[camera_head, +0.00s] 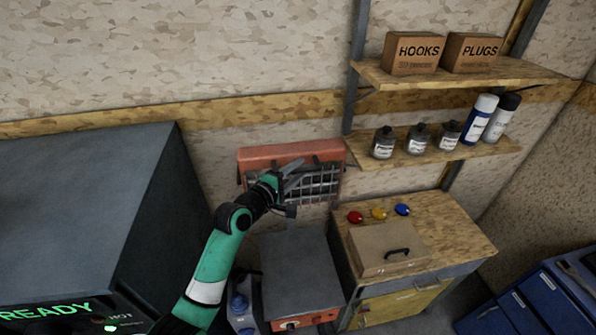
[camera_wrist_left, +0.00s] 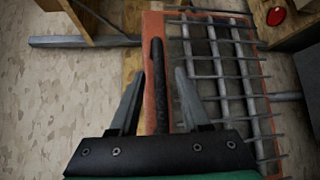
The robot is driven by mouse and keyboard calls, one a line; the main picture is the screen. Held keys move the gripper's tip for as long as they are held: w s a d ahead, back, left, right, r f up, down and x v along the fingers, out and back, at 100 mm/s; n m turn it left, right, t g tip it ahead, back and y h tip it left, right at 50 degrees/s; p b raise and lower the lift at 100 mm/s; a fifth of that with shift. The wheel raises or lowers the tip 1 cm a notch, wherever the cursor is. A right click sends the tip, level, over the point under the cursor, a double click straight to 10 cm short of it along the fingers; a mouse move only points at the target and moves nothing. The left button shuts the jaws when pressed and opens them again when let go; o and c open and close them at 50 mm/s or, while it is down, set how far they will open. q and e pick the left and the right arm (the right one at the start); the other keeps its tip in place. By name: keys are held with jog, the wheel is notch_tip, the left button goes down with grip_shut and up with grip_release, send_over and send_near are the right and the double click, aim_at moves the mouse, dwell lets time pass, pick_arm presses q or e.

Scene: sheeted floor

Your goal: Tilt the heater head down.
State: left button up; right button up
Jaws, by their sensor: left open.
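The heater head (camera_head: 258,155) is an orange-red housing with a metal bar grille, standing against the back wall in the head view. In the left wrist view its orange edge (camera_wrist_left: 153,22) and grille (camera_wrist_left: 225,75) fill the middle and right. A dark bar-like handle (camera_wrist_left: 158,60) runs along the orange edge. My left gripper (camera_head: 292,168) is in front of the grille in the head view. In the left wrist view the left gripper (camera_wrist_left: 159,78) is open, with its fingers either side of the handle. Whether either finger touches it cannot be told. My right gripper is not in view.
A grey box-like unit (camera_head: 295,270) with an orange front stands below the head. A wooden cabinet (camera_head: 450,235) with red, yellow and blue knobs and a handled lid stands to the right. Shelves (camera_head: 480,75) hold boxes and bottles. A large dark machine (camera_head: 90,210) stands left.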

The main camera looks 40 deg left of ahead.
pick_arm(q)
jog(key=shift+w, duration=0.35)
grip_shut()
dwell(1.2)
